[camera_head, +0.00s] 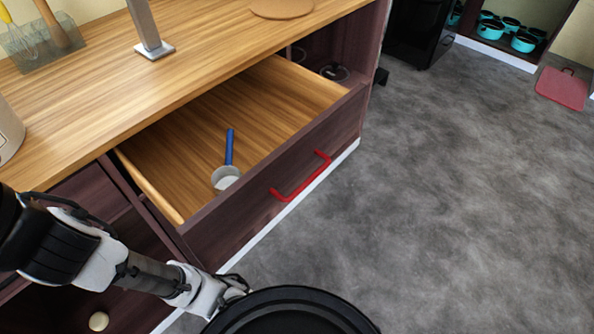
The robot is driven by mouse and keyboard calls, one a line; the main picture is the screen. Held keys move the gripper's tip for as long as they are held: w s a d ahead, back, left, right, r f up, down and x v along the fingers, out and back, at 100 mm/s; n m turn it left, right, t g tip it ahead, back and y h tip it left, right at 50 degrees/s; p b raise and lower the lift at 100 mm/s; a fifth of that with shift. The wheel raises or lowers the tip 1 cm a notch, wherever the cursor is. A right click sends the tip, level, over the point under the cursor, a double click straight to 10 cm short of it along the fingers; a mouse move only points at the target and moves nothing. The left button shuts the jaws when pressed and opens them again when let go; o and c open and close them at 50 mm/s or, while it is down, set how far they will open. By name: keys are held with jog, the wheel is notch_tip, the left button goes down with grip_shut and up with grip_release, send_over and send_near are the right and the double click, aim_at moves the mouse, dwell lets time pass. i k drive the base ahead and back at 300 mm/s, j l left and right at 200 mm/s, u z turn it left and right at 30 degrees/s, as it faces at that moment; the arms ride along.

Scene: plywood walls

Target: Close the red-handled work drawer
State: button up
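The work drawer (232,213) is pulled out from the dark wood cabinet, under the wooden countertop. Its red handle (301,177) is on the front face, to the right of the middle. Inside the open drawer lies a small white cup-like utensil with a blue handle (229,147). My arm reaches in from the lower left, in front of the cabinet and below the drawer's left front corner. My gripper is not clearly visible; the arm's end passes near the black round part at the bottom edge, which hides what lies there.
The countertop (95,95) holds a utensil holder (40,40), a metal post (150,30) and a round board (281,7). Grey floor (460,180) to the right is open. A dark appliance (418,30), turquoise pots (523,42) and a red board (562,88) are at the back.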

aim_at(288, 120)
jog(key=k+l, duration=0.25)
jog(key=k, duration=0.25)
jog(key=l, duration=0.6)
jog(key=i+l+z, duration=0.1)
jog(key=l, duration=0.45)
jog(key=i+l, duration=0.15)
jog(key=l, duration=0.45)
jog(key=i+j, duration=0.35)
jog(key=j, duration=0.3)
